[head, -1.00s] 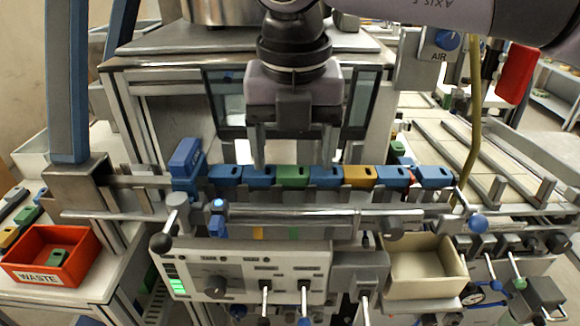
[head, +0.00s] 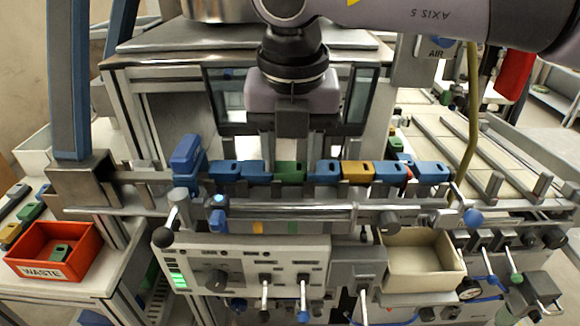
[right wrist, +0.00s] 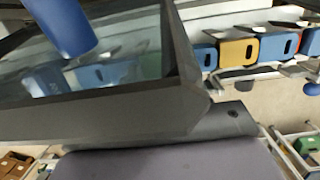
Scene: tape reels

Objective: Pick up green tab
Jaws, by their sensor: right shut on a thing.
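The green tab (head: 290,170) sits in the row of tabs on the rail in the middle of the head view, between blue tabs on both sides. My right gripper (head: 290,160) comes down from above and is shut on the green tab, which is still level with its neighbours. The gripper body hides part of the tab's top. In the right wrist view the dark gripper housing (right wrist: 110,120) fills much of the picture, and I cannot make out the held tab clearly there. My left gripper is not in view.
Close neighbours in the row are a blue tab (head: 256,172), another blue tab (head: 324,172) and a yellow tab (head: 357,171). A red WASTE bin (head: 85,266) stands at left with a green piece inside. An empty beige bin (head: 422,286) is at right. A control panel (head: 245,255) lies in front.

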